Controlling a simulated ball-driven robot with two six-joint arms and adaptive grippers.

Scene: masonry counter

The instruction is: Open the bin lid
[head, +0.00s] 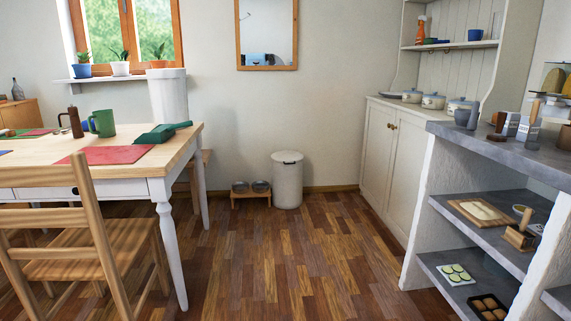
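A white cylindrical bin (287,184) stands upright on the wooden floor against the back wall, near the middle of the head view. Its lid (287,157) is on top and looks closed, with a dark handle or band along it. Neither of my grippers shows in the head view, and nothing touches the bin.
A raised stand with two bowls (251,190) sits just left of the bin. A dining table (120,165) and wooden chair (85,250) fill the left. A white cupboard (388,160) and masonry counter (440,170) line the right. The floor (290,255) between is clear.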

